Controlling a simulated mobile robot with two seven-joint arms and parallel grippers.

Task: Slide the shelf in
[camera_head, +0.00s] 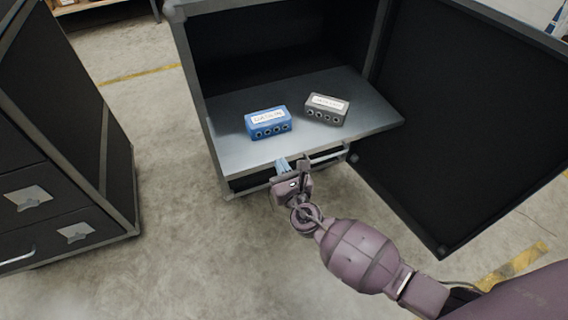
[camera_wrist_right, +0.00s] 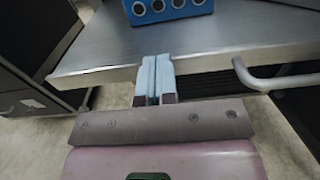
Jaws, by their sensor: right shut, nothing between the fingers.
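The grey metal shelf (camera_head: 230,140) sticks out of the black case (camera_head: 196,70) at the front, level, with a bar handle (camera_head: 328,156) along its front edge. A blue box (camera_head: 268,122) and a grey box (camera_head: 326,109) stand on it. My right gripper (camera_head: 283,164) is at the shelf's front edge, left of the handle. In the right wrist view its light blue fingers (camera_wrist_right: 154,80) are together and empty, at the shelf edge (camera_wrist_right: 110,72) below the blue box (camera_wrist_right: 170,10). I cannot tell if they touch the edge. The handle (camera_wrist_right: 275,80) is right of the fingers. My left gripper is not in view.
The case's black door (camera_head: 460,110) stands open on the right, close to my right arm. Another black case with drawers (camera_head: 60,200) stands at the left. Bare concrete floor (camera_head: 190,240) lies between and in front of them.

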